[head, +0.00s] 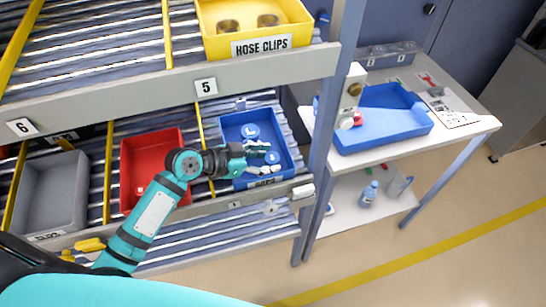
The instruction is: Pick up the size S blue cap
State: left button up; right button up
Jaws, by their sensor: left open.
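A blue bin (229,125) on the lower shelf holds round blue caps. One blue cap (250,131) bears a white letter L. Another blue cap (272,158) lies just beyond my gripper's fingers, partly hidden, and I cannot read its letter. I cannot tell which cap is size S. My left gripper (263,151) is open and reaches in over the bin from the left, its fingers above the caps. It holds nothing that I can see. Part of the bin's floor is hidden by the gripper. My right gripper is not in view.
A red bin (130,152) and a grey bin (50,195) stand to the left on the same shelf. A yellow bin (213,42) labelled HOSE CLIPS is above. A shelf post (325,130) stands right of the blue bin. A table (462,128) with a blue tray (420,122) is at right.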

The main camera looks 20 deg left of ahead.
pick_arm(q)
jog(key=shift+x, duration=1.45)
jog(key=shift+a, duration=0.1)
jog(key=c, duration=0.7)
jog(key=shift+c, duration=0.3)
jog(key=shift+r, duration=0.1)
